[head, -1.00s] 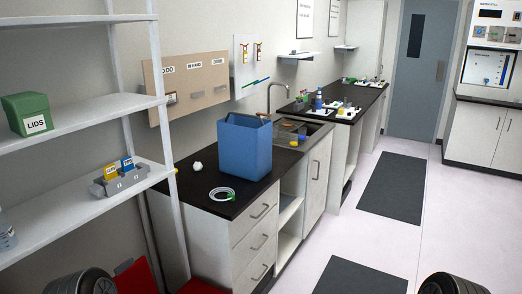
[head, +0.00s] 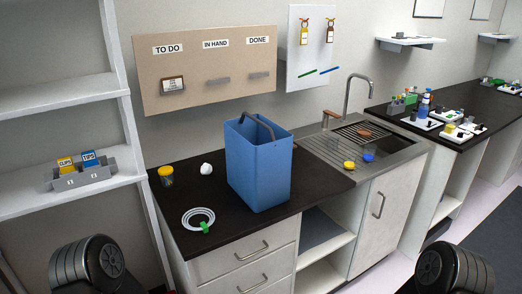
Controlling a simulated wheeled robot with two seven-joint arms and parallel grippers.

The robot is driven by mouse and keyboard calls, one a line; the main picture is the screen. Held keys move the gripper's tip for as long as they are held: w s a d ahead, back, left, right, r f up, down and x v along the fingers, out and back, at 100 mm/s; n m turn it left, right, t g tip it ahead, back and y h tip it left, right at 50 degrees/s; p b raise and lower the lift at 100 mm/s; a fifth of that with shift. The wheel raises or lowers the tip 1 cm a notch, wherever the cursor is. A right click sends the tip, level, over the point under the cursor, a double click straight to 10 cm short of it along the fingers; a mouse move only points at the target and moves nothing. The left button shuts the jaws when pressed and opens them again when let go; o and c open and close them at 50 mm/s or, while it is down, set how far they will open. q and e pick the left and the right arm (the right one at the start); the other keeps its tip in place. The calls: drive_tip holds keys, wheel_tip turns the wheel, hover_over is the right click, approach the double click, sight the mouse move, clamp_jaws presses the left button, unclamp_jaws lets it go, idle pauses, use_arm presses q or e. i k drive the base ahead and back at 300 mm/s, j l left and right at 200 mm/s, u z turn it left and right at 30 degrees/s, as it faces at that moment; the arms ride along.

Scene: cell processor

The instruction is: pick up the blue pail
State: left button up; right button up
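The blue pail (head: 258,168) stands upright on the black countertop (head: 225,232), near its right part, beside the sink. It is a tall squarish container with a dark curved handle over its open top. I cannot see what is inside it. Neither of my grippers is in view. Only dark rounded parts of my own body show at the bottom left and bottom right.
A coiled white tube with a green end (head: 199,220), a yellow-lidded jar (head: 166,175) and a white crumpled item (head: 206,168) lie left of the pail. The sink (head: 362,138) with its faucet (head: 350,95) is to the right. Shelves (head: 60,97) stand at the left.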

sight(259, 152)
drive_tip(key=i+l+u, duration=0.1)
drive_tip(key=l, duration=0.3)
drive_tip(key=i+l, duration=0.2)
drive_tip(key=l, duration=0.2)
drive_tip(key=i+l+u, duration=0.15)
drive_tip(key=l, duration=0.25)
drive_tip(key=i+l, duration=0.1)
drive_tip(key=l, duration=0.35)
drive_tip(key=i+l+u, duration=0.15)
drive_tip(key=l, duration=0.25)
drive_tip(key=i+l, duration=0.1)
drive_tip(key=l, duration=0.35)
drive_tip(key=u, duration=0.05)
